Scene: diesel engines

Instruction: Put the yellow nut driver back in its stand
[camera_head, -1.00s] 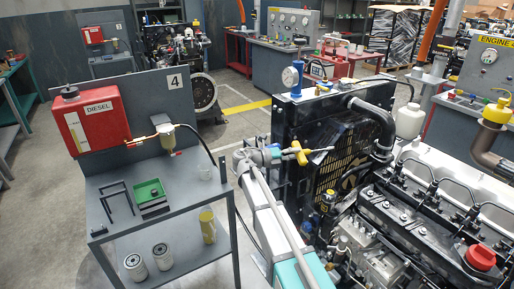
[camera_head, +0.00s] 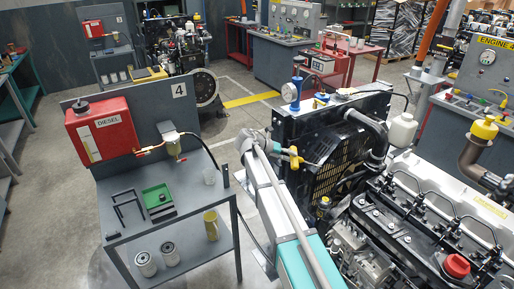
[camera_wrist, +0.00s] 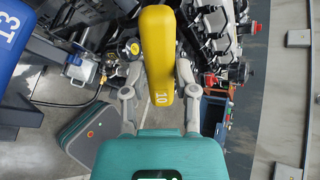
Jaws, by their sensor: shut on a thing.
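My gripper (camera_head: 278,151) is shut on the yellow nut driver (camera_head: 294,158), held beside the radiator of the engine at right. In the wrist view the gripper (camera_wrist: 158,82) has one finger on each side of the driver's yellow handle (camera_wrist: 157,40), marked 10. The driver's shaft shows only faintly in the head view, pointing right. A blue handle-like thing (camera_wrist: 12,45) marked 13 is at the left edge of the wrist view. A dark open frame (camera_head: 128,207) lies on the grey bench; I cannot tell whether it is the stand.
The black radiator (camera_head: 335,160) and engine are close to my arm. Open floor lies behind the bench.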

